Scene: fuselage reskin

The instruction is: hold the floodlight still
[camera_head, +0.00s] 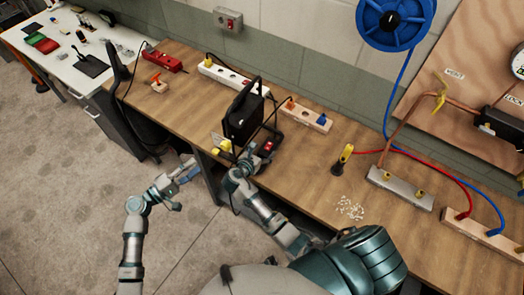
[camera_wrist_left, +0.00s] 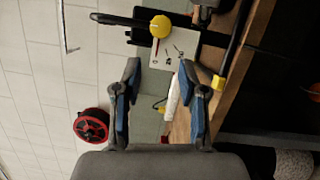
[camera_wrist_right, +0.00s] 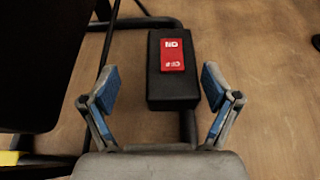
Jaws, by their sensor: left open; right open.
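The floodlight (camera_head: 242,118) is a black panel on a tubular stand with yellow knobs, upright at the workbench's front edge in the head view. Its black switch box with a red ON/OFF rocker (camera_wrist_right: 173,55) lies ahead of my right gripper (camera_wrist_right: 161,92), which is open with its fingers apart near the box's end. In the head view the right gripper (camera_head: 258,158) is beside the floodlight's base, partly hiding it. My left gripper (camera_head: 188,170) is open and empty, off the bench edge left of the floodlight. In the left wrist view the open left gripper (camera_wrist_left: 160,92) faces a yellow knob (camera_wrist_left: 160,26).
The wooden workbench (camera_head: 330,190) carries a white power strip (camera_head: 225,74), a wooden block with orange and blue pieces (camera_head: 307,115), and a black-and-yellow tool (camera_head: 342,160). A blue hose reel (camera_head: 394,20) hangs on the wall. Open floor lies left.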

